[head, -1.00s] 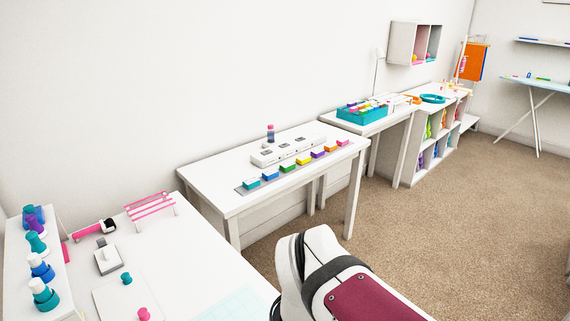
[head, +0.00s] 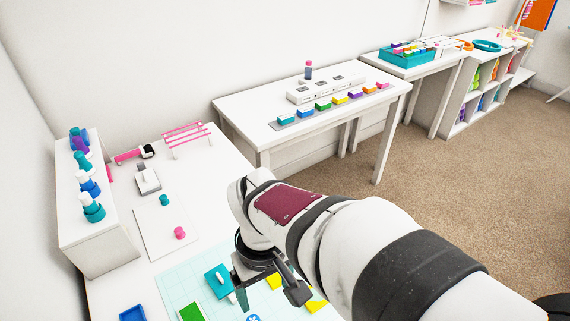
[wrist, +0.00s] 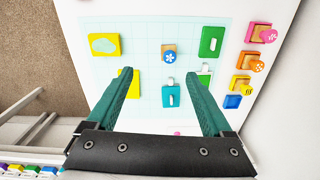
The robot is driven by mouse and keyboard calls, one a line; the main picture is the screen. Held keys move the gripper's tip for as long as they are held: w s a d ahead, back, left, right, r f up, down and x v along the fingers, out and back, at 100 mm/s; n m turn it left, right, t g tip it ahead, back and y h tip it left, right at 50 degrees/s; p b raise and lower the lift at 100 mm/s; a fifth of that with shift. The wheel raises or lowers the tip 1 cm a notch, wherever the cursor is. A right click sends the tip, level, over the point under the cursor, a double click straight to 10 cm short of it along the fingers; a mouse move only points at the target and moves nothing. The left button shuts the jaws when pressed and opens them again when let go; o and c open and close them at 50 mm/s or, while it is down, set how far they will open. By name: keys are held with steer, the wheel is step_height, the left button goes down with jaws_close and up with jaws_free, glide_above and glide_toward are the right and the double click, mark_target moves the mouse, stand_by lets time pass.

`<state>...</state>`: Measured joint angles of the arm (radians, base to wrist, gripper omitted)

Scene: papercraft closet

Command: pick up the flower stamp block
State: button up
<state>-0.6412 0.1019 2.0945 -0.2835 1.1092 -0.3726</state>
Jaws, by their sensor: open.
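In the wrist view, a small tan block with a round blue top bearing a white flower mark (wrist: 169,57) lies on the pale grid mat (wrist: 150,101). Its blue top also shows at the bottom edge of the head view (head: 253,317). A pink block with a round pink top (wrist: 269,36) at the right of the wrist view also bears a pale flower-like mark. My gripper (wrist: 162,82) is open and empty above the mat, its teal fingers apart. The blue-topped block appears just beyond the fingertips, between their lines. In the head view, my gripper (head: 268,292) hangs over the mat.
A teal block with a white handle (wrist: 171,96) appears between the fingers. Nearby are a green block (wrist: 211,41), a yellow cloud block (wrist: 104,45) and another yellow block (wrist: 130,83). Orange (wrist: 250,61), yellow and blue blocks line the right. A white shelf (head: 100,240) holds bottles.

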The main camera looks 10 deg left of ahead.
mark_target(253, 320)
steer(key=shift+n, duration=0.8)
steer(key=a+f, duration=0.1)
steer(key=f, duration=0.4)
steer(key=a+f, duration=0.1)
steer(key=f, duration=0.5)
steer(key=a+f, duration=0.1)
steer(key=f, duration=0.5)
steer(key=shift+a, duration=0.25)
jaws_close()
